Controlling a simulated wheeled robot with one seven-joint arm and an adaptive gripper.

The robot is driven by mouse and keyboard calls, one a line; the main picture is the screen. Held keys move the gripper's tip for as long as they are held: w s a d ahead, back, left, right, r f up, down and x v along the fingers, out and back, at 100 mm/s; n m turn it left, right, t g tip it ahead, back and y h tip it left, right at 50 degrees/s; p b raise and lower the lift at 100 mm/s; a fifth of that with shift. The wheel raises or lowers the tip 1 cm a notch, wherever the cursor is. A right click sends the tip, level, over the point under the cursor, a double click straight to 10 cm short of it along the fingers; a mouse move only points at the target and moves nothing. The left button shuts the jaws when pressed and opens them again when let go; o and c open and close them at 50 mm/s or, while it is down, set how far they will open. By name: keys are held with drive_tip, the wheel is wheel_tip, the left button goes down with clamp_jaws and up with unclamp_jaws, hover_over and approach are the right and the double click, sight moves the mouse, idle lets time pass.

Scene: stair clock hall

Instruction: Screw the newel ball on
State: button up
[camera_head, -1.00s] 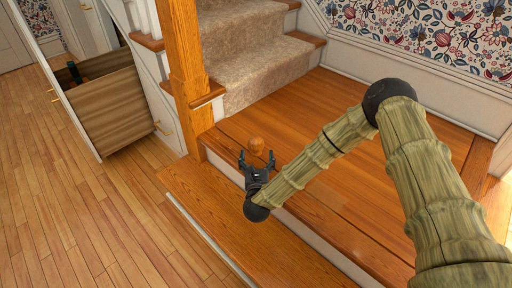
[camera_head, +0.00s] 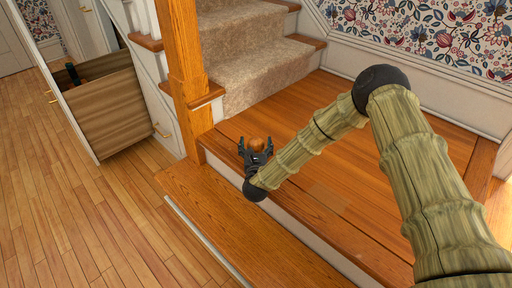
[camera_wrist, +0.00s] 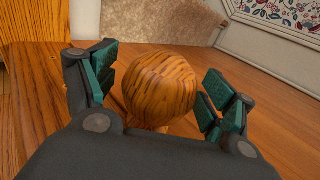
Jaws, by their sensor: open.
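The newel ball (camera_head: 257,143) is a round, orange-brown wooden ball on the wooden landing, near its front edge. In the wrist view the ball (camera_wrist: 160,88) sits between the two fingers, with dark grain stripes and a narrower part just showing below it. My gripper (camera_head: 256,148) is open around the ball. In the wrist view my gripper (camera_wrist: 158,92) has teal pads on both sides of the ball; a gap shows at the left pad, and the right pad is close to it. The ball's underside is mostly hidden. The newel post (camera_head: 187,75) stands left of the ball; its top is out of view.
Carpeted stairs (camera_head: 240,70) rise behind the landing (camera_head: 345,170). A lower wooden step (camera_head: 230,215) lies in front. An open drawer (camera_head: 105,110) with a dark item inside stands at left. The plank floor (camera_head: 80,220) is clear.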

drive_tip(key=c, duration=1.2)
drive_tip(key=shift+r, duration=0.3)
wheel_tip(320, 180, up, 3)
drive_tip(key=shift+r+p, duration=0.2)
drive_tip(key=shift+p, duration=0.85)
drive_tip(key=s+a+p, duration=0.1)
drive_tip(key=s, duration=0.4)
drive_tip(key=s+a+p, duration=0.1)
drive_tip(key=s, duration=0.4)
drive_tip(key=s+a+r+p, duration=0.1)
drive_tip(key=s, duration=0.4)
drive_tip(key=shift+s+a+p, duration=0.3)
drive_tip(key=shift+a+p, duration=0.05)
